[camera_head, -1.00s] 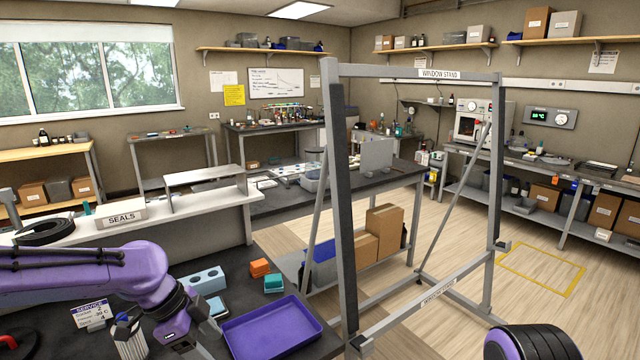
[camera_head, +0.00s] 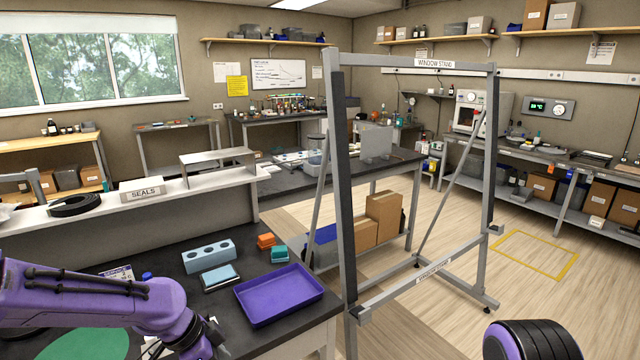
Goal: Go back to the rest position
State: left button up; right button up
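My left arm comes in from the lower left, purple, over the dark bench. Its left gripper (camera_head: 212,350) is at the bottom edge, mostly cut off, left of the purple tray (camera_head: 280,294); its fingers cannot be made out. Part of my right arm, dark with purple rings, shows at the bottom right, in front of the floor. The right gripper is out of view. The purple tray lies empty on the bench. The metal window stand (camera_head: 345,200) stands upright and empty right of the bench.
Behind the tray are a pale blue block with holes (camera_head: 208,256), a light blue pad (camera_head: 221,278), an orange block (camera_head: 265,241) and a teal block (camera_head: 280,253). A green disc (camera_head: 90,345) lies at lower left. A SEALS shelf (camera_head: 200,210) backs the bench. Floor beyond the stand is clear.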

pick_arm(q)
jog(key=s+a+f+n+y+b, duration=0.1)
jog(key=s+f+n, duration=0.3)
jog(key=f, duration=0.4)
jog(key=s+a+f+n+t+y+b, duration=0.1)
jog(key=s+f+n, duration=0.2)
jog(key=s+f, duration=0.35)
jog(key=s+a+f+n+y+b, duration=0.15)
jog(key=f+n, duration=0.25)
jog(key=f, duration=0.6)
jog(key=s+a+f+n+y, duration=0.2)
jog(key=s+a+n, duration=0.2)
jog(key=s, duration=0.4)
jog(key=s+a+f+n+t+y+b, duration=0.1)
jog(key=s+a+f+n+y, duration=0.1)
jog(key=s, duration=0.6)
jog(key=shift+s+a+f+n, duration=0.2)
jog(key=shift+a+f+n, duration=0.4)
jog(key=shift+a+n, duration=0.35)
jog(key=shift+w+y, duration=0.1)
jog(key=shift+y, duration=0.15)
jog(key=shift+c, duration=0.3)
